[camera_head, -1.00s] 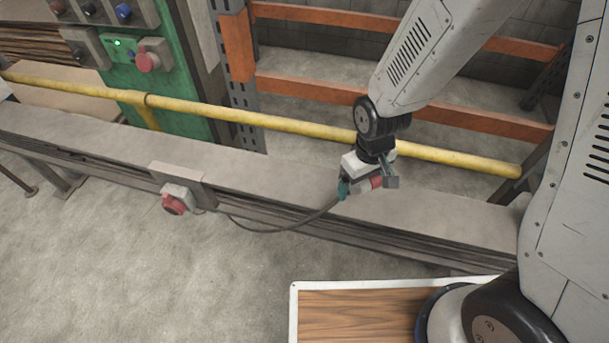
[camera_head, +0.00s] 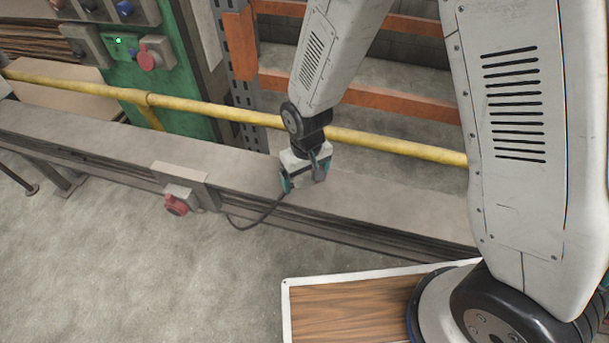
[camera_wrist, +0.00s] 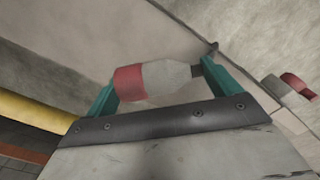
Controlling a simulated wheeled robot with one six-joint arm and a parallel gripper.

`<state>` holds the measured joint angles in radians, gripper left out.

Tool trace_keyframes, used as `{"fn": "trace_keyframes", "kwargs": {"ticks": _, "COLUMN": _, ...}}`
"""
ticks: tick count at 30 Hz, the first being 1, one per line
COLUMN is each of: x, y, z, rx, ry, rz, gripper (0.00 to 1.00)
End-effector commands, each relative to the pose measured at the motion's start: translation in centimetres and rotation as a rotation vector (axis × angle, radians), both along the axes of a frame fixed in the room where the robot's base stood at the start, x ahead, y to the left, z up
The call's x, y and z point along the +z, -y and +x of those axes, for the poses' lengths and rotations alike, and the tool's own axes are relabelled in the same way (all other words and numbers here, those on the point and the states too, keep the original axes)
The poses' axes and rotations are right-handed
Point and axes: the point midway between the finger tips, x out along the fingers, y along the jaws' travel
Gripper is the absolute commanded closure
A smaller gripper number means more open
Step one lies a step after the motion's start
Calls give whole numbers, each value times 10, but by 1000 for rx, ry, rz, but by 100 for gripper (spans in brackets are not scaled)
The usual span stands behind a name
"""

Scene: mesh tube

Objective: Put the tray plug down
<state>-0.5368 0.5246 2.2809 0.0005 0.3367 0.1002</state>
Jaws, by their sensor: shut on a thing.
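My gripper (camera_head: 302,182) is shut on the tray plug, low over the top of the long grey cable tray (camera_head: 395,198). In the wrist view the plug (camera_wrist: 168,78) lies crosswise between the teal fingers, with a red end at left and a pale grey body. A dark cable (camera_head: 258,222) hangs in a loop from the gripper towards the tray's front side. In the head view the gripper hides most of the plug. I cannot tell whether the plug touches the tray.
A red-capped socket (camera_head: 177,201) sits on the tray's front, left of my gripper. A yellow pipe (camera_head: 215,112) runs behind the tray. A green panel (camera_head: 122,75) with a red knob stands at back left. A wood-topped board (camera_head: 345,312) lies in front.

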Motion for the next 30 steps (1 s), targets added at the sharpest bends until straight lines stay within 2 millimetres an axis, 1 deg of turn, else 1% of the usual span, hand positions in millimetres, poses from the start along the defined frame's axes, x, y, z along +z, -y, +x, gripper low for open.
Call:
{"fn": "trace_keyframes", "kwargs": {"ticks": 1, "x": -6, "y": 1, "z": 0, "rx": -1, "ry": -2, "rz": -1, "gripper": 42}}
{"fn": "trace_keyframes", "kwargs": {"ticks": 2, "x": -7, "y": 1, "z": 0, "rx": -2, "ry": -1, "rz": 0, "gripper": 42}}
{"fn": "trace_keyframes", "kwargs": {"ticks": 9, "x": -7, "y": 0, "z": 1, "rx": -1, "ry": 2, "rz": 1, "gripper": 42}}
{"fn": "trace_keyframes", "kwargs": {"ticks": 21, "x": -19, "y": -1, "z": 0, "rx": 2, "ry": 1, "rz": 0, "gripper": 42}}
{"fn": "trace_keyframes", "kwargs": {"ticks": 24, "x": -19, "y": -2, "z": 0, "rx": 3, "ry": 2, "rz": 1, "gripper": 42}}
{"fn": "trace_keyframes", "kwargs": {"ticks": 25, "x": -19, "y": -2, "z": 0, "rx": 3, "ry": 1, "rz": 0, "gripper": 3}}
{"fn": "trace_keyframes", "kwargs": {"ticks": 26, "x": -19, "y": -2, "z": 0, "rx": 3, "ry": 1, "rz": 0, "gripper": 0}}
{"fn": "trace_keyframes", "kwargs": {"ticks": 30, "x": -19, "y": -2, "z": 0, "rx": 3, "ry": 1, "rz": 0, "gripper": 0}}
